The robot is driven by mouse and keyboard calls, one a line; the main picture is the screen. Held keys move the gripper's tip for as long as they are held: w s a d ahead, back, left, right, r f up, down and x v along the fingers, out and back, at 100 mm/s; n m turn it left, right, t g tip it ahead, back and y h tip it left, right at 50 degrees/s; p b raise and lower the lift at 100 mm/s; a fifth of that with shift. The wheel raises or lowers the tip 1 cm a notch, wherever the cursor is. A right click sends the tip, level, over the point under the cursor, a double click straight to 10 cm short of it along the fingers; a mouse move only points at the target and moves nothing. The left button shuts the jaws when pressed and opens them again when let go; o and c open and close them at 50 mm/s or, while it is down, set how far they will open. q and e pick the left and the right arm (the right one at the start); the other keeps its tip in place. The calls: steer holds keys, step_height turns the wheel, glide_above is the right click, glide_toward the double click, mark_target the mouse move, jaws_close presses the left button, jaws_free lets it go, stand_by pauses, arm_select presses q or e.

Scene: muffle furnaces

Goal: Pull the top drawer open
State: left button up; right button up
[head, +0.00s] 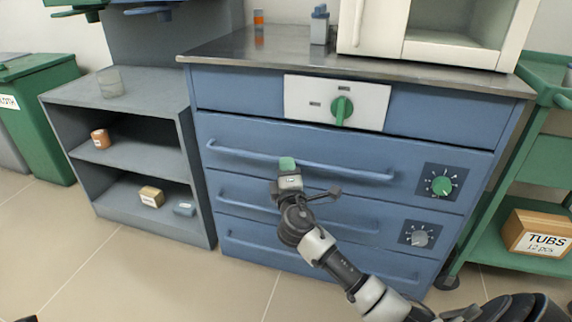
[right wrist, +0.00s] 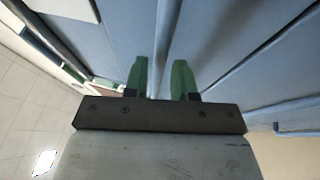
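The blue cabinet's top drawer (head: 240,134) is below the panel with the green knob, and its front looks flush with the cabinet. Its long bar handle (head: 350,170) runs across the front. My right gripper (head: 287,163) is at the handle, left of its middle. In the right wrist view a bar (right wrist: 158,40) runs between the two green fingers of my right gripper (right wrist: 160,78). The fingers are apart, with a gap seen at the right finger. Contact with the bar cannot be told.
Two lower drawers (head: 236,214) with bar handles sit underneath. A knob panel (head: 440,183) is right of the handle. A grey shelf (head: 150,85) stands left, a green cart (head: 500,240) with a TUBS box (head: 537,233) right. The floor (head: 90,265) in front left is clear.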

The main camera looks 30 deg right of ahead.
steer(key=shift+b+x, duration=0.3)
steer(key=shift+x, duration=1.35)
jaws_close()
